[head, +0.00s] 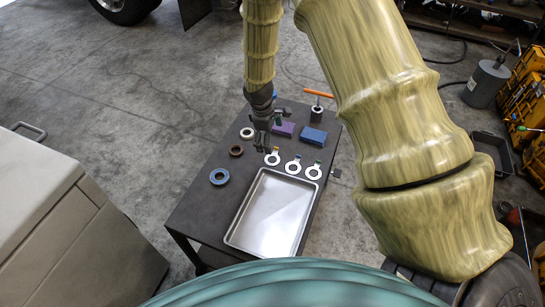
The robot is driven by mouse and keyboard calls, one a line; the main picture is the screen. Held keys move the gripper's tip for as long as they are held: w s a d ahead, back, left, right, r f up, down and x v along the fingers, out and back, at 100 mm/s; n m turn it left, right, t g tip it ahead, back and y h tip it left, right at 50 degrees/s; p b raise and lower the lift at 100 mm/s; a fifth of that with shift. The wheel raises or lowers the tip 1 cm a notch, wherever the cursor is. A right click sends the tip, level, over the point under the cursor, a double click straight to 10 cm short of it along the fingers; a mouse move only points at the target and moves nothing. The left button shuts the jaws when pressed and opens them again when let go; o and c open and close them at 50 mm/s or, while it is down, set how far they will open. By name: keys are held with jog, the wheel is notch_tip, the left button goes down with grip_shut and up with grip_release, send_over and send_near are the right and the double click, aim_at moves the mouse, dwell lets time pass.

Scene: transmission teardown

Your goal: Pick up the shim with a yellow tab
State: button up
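Three flat silver ring shims with small coloured tabs lie in a row on the dark table (205,215), just behind the metal tray. The left shim (267,160) has a tab that looks yellow-orange. The middle shim (288,168) has a pale tab whose colour is hard to make out. The right shim (309,175) has a green tab. My gripper (262,150) points down just behind and left of the left shim, close to its tab in the picture. Its fingers are small and dark, so their opening and height above the table are unclear.
An empty silver tray (232,237) fills the table's front. A blue ring (213,178), a brown ring (236,146) and a cream ring (247,129) lie left. A purple block (284,130), a blue block (312,137) and an orange-handled tool (318,93) are behind.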

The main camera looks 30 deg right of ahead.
aim_at(274, 157)
jog(key=shift+w+d+f, duration=0.1)
jog(key=shift+d+f, duration=0.15)
jog(key=shift+f, duration=1.45)
jog(key=shift+w+d+f, duration=0.1)
jog(key=shift+d+f, duration=0.1)
jog(key=shift+f, duration=1.45)
jog(key=shift+w+d+f, duration=0.1)
jog(key=shift+d+f, duration=0.15)
jog(key=shift+f, duration=1.45)
jog(key=shift+s, duration=0.15)
grip_shut()
